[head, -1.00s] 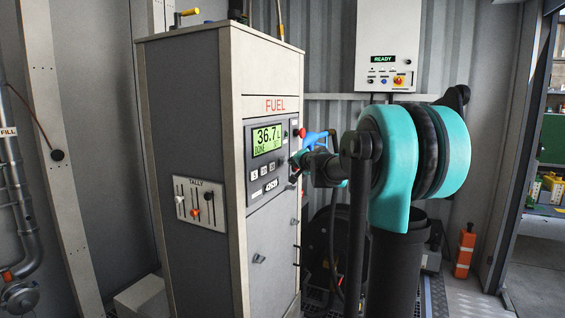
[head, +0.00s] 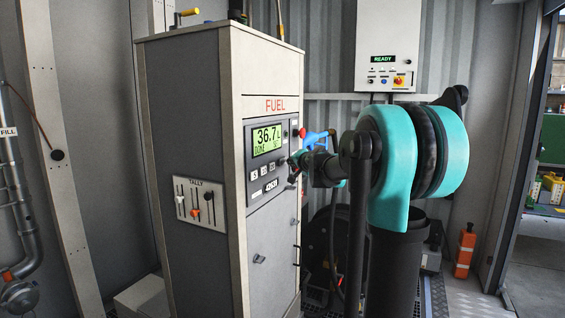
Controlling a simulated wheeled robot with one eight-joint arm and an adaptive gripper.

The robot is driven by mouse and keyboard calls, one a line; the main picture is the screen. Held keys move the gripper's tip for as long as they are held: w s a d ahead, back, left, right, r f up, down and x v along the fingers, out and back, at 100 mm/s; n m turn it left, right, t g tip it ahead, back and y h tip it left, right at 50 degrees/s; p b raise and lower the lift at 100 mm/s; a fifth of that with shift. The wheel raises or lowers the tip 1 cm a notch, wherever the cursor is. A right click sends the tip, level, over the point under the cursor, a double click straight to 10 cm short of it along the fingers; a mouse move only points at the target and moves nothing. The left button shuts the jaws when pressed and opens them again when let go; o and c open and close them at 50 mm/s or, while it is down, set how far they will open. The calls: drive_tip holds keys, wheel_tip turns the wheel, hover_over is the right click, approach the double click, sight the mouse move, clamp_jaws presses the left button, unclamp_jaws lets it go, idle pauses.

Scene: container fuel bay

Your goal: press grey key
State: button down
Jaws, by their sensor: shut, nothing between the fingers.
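The fuel pump cabinet (head: 190,130) stands left of centre, with a dark control panel (head: 249,190) on its right-hand face. The lit green display (head: 267,139) reads 36.7 L and DONE. Below it is a row of small keys (head: 263,170); their colours are too small to tell, so I cannot say which is the grey key. My gripper (head: 293,167) is at the panel's right edge, right of the key row. Its fingers look shut and empty. It partly hides that side of the panel, and I cannot tell whether it touches anything.
A blue nozzle (head: 314,139) sits just behind my gripper. A tally plate with sliders (head: 194,206) is on the cabinet's left face. A wall box (head: 388,65) showing READY hangs behind. An orange canister (head: 465,252) stands by the open doorway at right.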

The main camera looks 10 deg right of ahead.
drive_tip(key=shift+w+a, duration=0.4)
drive_tip(key=shift+a, duration=0.2)
idle(0.8)
drive_tip(key=shift+d, duration=0.15)
drive_tip(key=shift+s+d, duration=0.5)
drive_tip(key=shift+d, duration=0.15)
drive_tip(key=shift+d, duration=0.1)
drive_tip(key=shift+s+d, duration=0.55)
drive_tip(key=shift+d, duration=0.25)
drive_tip(key=shift+s+d, duration=0.6)
drive_tip(key=shift+d, duration=0.2)
drive_tip(key=shift+s+d, duration=0.55)
drive_tip(key=shift+d, duration=0.25)
drive_tip(key=shift+f, duration=0.1)
